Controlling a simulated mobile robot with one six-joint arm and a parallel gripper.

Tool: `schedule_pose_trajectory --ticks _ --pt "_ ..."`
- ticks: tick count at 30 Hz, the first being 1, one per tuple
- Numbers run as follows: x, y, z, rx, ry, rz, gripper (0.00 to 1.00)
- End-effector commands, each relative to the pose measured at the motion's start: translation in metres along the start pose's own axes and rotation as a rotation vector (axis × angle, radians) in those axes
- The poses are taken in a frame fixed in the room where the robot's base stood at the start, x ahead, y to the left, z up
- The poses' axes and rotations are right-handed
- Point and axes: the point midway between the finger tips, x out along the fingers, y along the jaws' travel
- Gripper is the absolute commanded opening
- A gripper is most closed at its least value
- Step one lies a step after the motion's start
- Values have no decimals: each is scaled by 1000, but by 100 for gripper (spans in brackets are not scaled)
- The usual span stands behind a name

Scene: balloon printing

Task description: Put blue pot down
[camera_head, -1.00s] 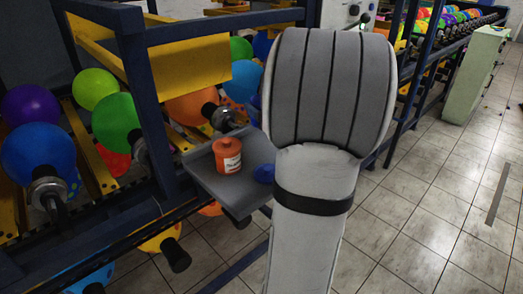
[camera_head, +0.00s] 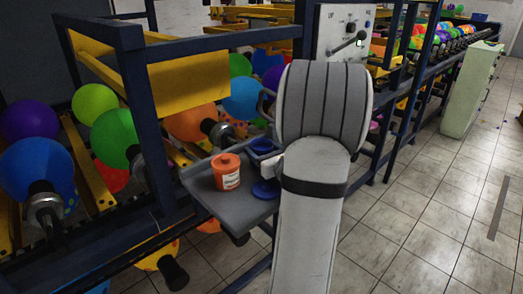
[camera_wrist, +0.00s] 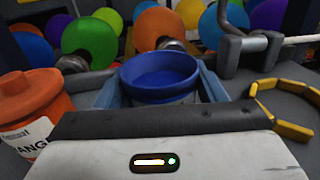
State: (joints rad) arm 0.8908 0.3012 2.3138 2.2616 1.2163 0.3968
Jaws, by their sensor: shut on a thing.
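The blue pot (camera_wrist: 160,72) is upright between the two fingers of my gripper (camera_wrist: 158,88) in the wrist view, its open rim facing up. In the head view the blue pot (camera_head: 262,146) shows at the back right of the grey shelf (camera_head: 207,196), partly hidden by my arm. My gripper (camera_head: 272,164) is shut on it there and mostly hidden. The pot's base is hidden, so I cannot tell whether it touches the shelf. A round blue lid (camera_head: 266,190) lies on the shelf in front of the pot.
An orange pot (camera_head: 226,171) with a label stands on the shelf to the left, and also shows in the wrist view (camera_wrist: 32,105). Blue frame posts (camera_head: 150,110) and balloons on holders stand behind and left. A control panel (camera_head: 338,32) with a lever is behind.

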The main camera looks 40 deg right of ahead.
Motion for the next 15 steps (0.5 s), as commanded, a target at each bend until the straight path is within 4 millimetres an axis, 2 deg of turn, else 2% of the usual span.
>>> schedule_pose_trajectory --ticks 1,2,9,15 --pt "0 0 -3 -1 -1 0 35" --pt "0 0 -2 0 0 0 66" --pt "0 0 -1 0 0 1 85" --pt "0 1 -1 0 0 1 85"
